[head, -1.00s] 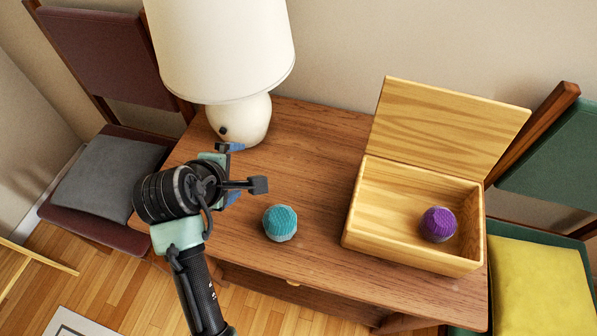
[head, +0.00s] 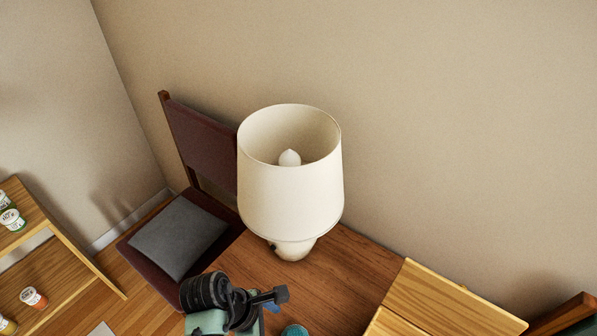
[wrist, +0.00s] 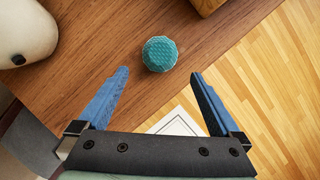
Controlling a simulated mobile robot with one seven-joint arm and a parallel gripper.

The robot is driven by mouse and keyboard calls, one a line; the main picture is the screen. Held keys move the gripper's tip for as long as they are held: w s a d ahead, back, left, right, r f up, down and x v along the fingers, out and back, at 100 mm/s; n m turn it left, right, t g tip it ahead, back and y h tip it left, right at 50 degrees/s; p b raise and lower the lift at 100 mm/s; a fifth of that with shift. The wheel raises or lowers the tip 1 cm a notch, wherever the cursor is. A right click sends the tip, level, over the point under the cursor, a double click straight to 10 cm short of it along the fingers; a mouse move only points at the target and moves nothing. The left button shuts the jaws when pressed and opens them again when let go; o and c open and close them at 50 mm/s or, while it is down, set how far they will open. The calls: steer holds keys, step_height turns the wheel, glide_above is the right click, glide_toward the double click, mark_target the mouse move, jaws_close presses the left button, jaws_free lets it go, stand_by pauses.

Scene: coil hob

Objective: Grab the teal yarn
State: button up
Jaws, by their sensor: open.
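The teal yarn (wrist: 160,54) is a round, textured ball resting on the wooden table (wrist: 95,60). Only its top edge shows at the bottom of the head view (head: 295,330). My gripper (wrist: 160,92) is open and empty, with its two blue fingers spread apart. In the wrist view the yarn lies beyond the fingertips, roughly centred between them, with a gap. In the head view my gripper is at the bottom, left of the yarn, and its fingertips are mostly cut off or hidden.
A white lamp (head: 290,185) stands on the table behind my gripper. A chair with a grey cushion (head: 178,237) is at left. A shelf with small jars (head: 45,275) stands further left.

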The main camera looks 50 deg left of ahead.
steer(key=x, duration=1)
steer(key=shift+w+f+b, duration=0.2)
steer(key=shift+f+b, duration=0.1)
steer(key=shift+b, duration=0.1)
steer(key=shift+c, duration=0.2)
steer(key=c, duration=1.2)
